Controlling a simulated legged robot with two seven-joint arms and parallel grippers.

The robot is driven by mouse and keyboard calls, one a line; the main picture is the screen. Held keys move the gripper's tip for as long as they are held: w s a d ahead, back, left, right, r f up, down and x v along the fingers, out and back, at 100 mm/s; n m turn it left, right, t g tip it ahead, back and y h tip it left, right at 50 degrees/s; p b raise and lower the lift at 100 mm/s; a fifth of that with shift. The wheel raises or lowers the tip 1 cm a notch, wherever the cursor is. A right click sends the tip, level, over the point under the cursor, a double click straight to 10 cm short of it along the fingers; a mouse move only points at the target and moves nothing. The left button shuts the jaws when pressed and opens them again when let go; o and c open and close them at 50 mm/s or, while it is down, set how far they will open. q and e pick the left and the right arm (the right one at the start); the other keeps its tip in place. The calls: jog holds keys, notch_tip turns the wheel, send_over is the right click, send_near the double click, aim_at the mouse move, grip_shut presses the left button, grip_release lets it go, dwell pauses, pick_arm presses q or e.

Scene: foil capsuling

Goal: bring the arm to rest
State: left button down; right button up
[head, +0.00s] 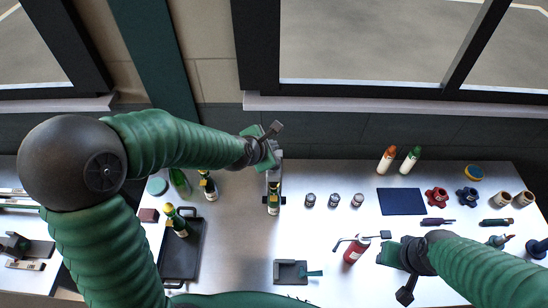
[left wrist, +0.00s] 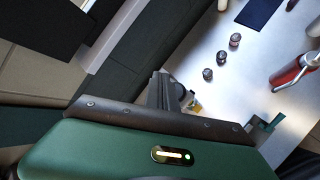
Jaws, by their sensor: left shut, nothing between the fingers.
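My left gripper (head: 273,130) is raised near the back of the bench, above and behind a small dark stand (head: 274,172). Its fingers are shut with nothing between them. In the left wrist view its dark fingers (left wrist: 160,92) point away over the bench edge. My right gripper (head: 405,291) is over the front right of the bench. Its dark fingertips look together, and I see nothing held in them.
A black tray (head: 181,262) holds a bottle (head: 177,222); more bottles (head: 208,185) stand behind. Several small jars (head: 334,200) stand mid-bench, beside a dark blue mat (head: 401,202). The window sill (head: 350,108) runs behind.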

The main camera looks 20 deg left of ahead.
pick_arm(q)
jog(key=shift+w+f, duration=0.1)
dwell(0.6)
jog(key=s+a+f+m+g+b, duration=0.1)
jog(key=s+f+m+g+b, duration=0.2)
jog(key=s+f+m+b, duration=0.5)
jog(key=s+a+f+m+g+y+b, duration=0.1)
jog(key=s+a+f+m+g+b, duration=0.1)
jog(key=s+f+m+b, duration=0.7)
jog(key=s+f+m+g, duration=0.1)
jog(key=s+f+m, duration=0.3)
jog(key=f+m, duration=0.2)
jog(key=shift+s+m+g+b, duration=0.25)
jog(key=shift+m+g+b, duration=0.05)
jog(key=shift+m, duration=0.9)
